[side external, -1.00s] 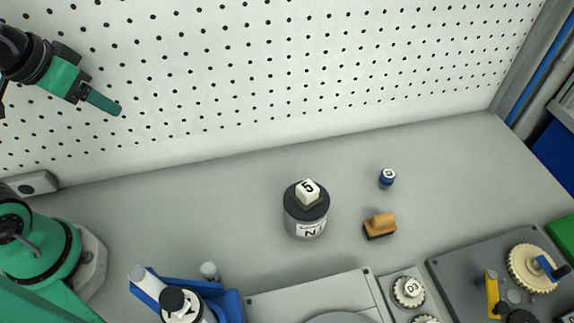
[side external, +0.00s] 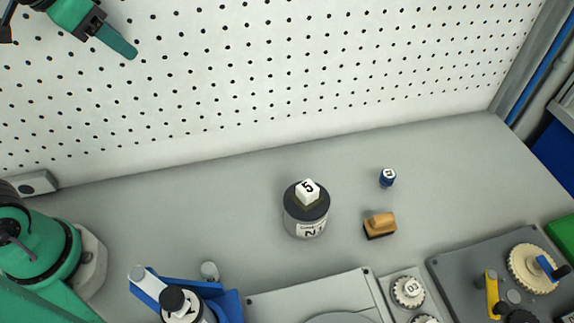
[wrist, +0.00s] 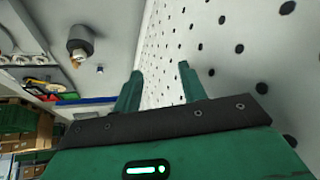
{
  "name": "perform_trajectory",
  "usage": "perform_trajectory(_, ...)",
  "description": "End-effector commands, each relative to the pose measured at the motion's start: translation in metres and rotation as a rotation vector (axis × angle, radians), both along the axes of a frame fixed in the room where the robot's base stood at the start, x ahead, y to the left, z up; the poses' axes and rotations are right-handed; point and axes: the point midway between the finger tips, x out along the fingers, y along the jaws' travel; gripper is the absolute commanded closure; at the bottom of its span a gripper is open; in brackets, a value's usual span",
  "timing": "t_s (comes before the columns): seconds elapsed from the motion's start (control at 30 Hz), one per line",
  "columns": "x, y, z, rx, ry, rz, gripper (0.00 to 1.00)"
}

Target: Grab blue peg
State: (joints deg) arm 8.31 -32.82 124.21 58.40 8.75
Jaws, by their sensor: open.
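The blue peg (side external: 387,179) is small, with a white marked top. It stands upright on the grey bench, right of the grey canister. It also appears as a tiny blue spot in the wrist view (wrist: 100,70). My gripper (side external: 130,50) is high at the upper left in the side view, in front of the pegboard and far from the peg. In the wrist view my gripper (wrist: 160,72) has its two green fingers spread apart with nothing between them.
A grey canister (side external: 305,222) carries a white block marked 5 (side external: 307,190). A wooden-topped block (side external: 380,224) lies close in front of the peg. A blue holder (side external: 228,305), a dial plate (side external: 460,280) and a green bin (side external: 563,232) line the front. The pegboard (side external: 300,70) stands behind.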

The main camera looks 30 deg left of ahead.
Motion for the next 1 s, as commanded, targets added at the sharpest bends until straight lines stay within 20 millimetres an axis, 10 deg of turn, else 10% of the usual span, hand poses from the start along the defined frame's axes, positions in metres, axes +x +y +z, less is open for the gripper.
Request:
perform_trajectory(0.43, 0.069, -0.069, 0.056, 0.065, -0.023, -0.275, 0.58)
perform_trajectory(1.0, 0.152, -0.160, 0.018, 0.099, 0.012, -0.453, 0.58)
